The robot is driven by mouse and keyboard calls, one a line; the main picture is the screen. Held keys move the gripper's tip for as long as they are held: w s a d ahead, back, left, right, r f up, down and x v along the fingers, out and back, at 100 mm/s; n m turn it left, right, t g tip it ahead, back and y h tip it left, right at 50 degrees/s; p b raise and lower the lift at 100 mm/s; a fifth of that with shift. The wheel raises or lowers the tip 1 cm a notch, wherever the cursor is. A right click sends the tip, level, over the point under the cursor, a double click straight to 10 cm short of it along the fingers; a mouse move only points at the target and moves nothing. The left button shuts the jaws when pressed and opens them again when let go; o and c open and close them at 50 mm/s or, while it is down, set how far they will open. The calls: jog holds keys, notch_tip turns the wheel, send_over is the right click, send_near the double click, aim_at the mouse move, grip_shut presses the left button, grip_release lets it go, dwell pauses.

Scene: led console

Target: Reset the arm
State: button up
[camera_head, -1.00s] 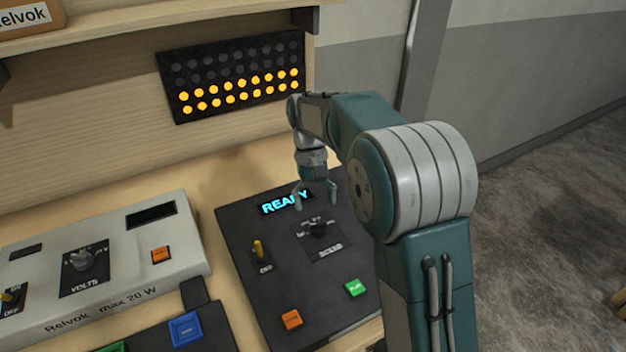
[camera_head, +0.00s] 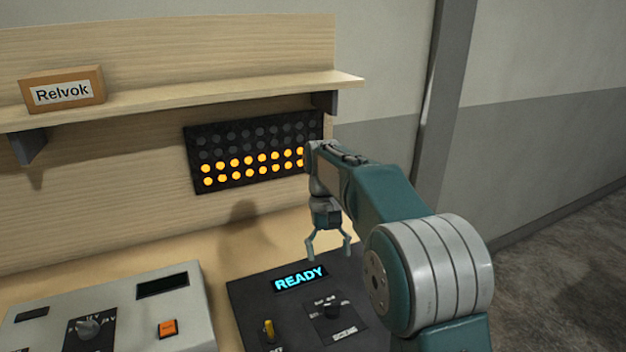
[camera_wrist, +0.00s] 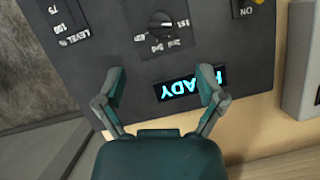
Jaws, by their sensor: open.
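My gripper (camera_head: 328,248) hangs open and empty above the back of the dark console (camera_head: 250,311), its fingers pointing down. The console's lit display (camera_head: 300,278) reads READY in cyan. In front of it are a yellow toggle switch (camera_head: 269,330) and a black rotary knob (camera_head: 332,311). In the wrist view my open fingers (camera_wrist: 160,95) frame the display (camera_wrist: 190,84), which appears upside down, with the knob (camera_wrist: 161,22) beyond it. Nothing is between the fingers.
A grey power unit (camera_head: 190,308) with a knob and orange button stands to the left. An LED panel (camera_head: 255,152) with lit amber lower rows is on the wooden back wall. A shelf (camera_head: 200,108) above holds a box labelled Relvok (camera_head: 62,90).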

jog(key=s+d+r+t, duration=0.3)
jog(key=s+d+r, duration=0.15)
jog(key=s, duration=0.25)
jog(key=s+d+f+t, duration=0.1)
jog(key=s+d+t, duration=0.1)
jog(key=s, duration=0.7)
jog(key=s+d+f+m+t, duration=0.1)
jog(key=s+d+t, duration=0.2)
jog(key=s, duration=0.7)
jog(key=shift+s+d+m+t+y, duration=0.15)
jog(key=shift+d+m+t+y, duration=0.15)
jog(key=shift+t, duration=0.7)
